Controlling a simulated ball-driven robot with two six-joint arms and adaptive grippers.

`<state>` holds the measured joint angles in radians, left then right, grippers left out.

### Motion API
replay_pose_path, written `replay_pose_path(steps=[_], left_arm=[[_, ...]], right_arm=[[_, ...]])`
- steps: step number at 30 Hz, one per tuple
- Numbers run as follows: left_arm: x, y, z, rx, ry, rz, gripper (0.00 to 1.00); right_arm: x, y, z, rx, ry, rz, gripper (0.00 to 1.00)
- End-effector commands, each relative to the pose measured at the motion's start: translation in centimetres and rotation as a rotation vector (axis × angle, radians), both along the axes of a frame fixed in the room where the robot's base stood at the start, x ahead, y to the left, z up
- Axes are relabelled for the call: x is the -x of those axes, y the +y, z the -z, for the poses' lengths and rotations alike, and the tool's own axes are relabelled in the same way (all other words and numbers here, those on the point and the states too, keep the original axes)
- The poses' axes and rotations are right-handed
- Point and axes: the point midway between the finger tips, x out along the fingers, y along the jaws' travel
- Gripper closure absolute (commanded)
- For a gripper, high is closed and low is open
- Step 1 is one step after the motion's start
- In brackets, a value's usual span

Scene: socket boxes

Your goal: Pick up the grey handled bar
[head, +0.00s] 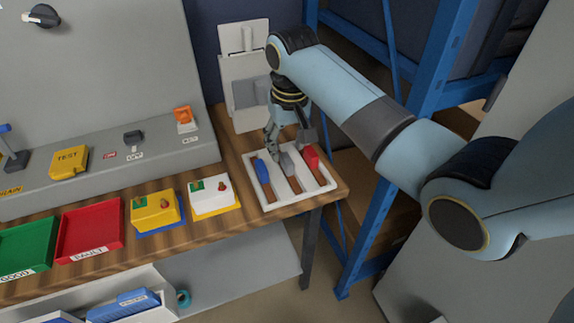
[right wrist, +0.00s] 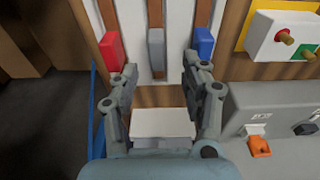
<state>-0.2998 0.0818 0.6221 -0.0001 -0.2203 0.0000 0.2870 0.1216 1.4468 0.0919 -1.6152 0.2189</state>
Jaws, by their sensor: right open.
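The grey handled bar (head: 287,162) lies in the middle slot of a white tray (head: 288,205) at the right end of the wooden bench, with a blue-ended bar (head: 261,168) to its left and a red-ended bar (head: 311,157) to its right. In the right wrist view the grey end (right wrist: 156,48) shows between the red end (right wrist: 113,50) and the blue end (right wrist: 203,42). My right gripper (head: 288,142) is over the back of the tray, open and empty. Its fingers (right wrist: 160,70) are spread either side of the grey end's line, apart from it. My left gripper is out of view.
A white upright holder (head: 246,75) stands behind the tray. To the left are a yellow-and-white socket box (head: 213,200), a yellow socket box (head: 155,212) and a red tray (head: 90,230). A grey test panel (head: 110,170) runs behind them. Blue shelving (head: 375,200) stands at the right.

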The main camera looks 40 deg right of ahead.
Motion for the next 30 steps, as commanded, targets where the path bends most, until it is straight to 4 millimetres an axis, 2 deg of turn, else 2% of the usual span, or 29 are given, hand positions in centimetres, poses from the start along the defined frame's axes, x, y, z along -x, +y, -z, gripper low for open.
replay_pose_path(steps=[5,13,16,22,23,30], left_arm=[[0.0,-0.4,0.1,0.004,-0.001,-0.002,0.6],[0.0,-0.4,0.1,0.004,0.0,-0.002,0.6],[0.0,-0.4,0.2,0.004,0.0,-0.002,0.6],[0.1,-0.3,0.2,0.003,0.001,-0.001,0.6],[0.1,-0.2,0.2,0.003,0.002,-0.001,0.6],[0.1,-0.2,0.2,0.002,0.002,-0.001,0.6]], right_arm=[[-0.2,-0.1,1.4,0.0,0.001,-0.001,0.54],[-0.7,-0.6,5.4,0.0,0.001,0.0,0.54],[-0.8,-0.6,6.1,0.0,0.0,-0.001,0.54],[-0.8,-0.7,6.1,0.001,-0.002,-0.001,0.54],[-0.8,-0.7,6.1,0.001,-0.002,-0.001,0.55],[-0.8,-0.7,6.1,0.0,-0.001,-0.001,0.87]])
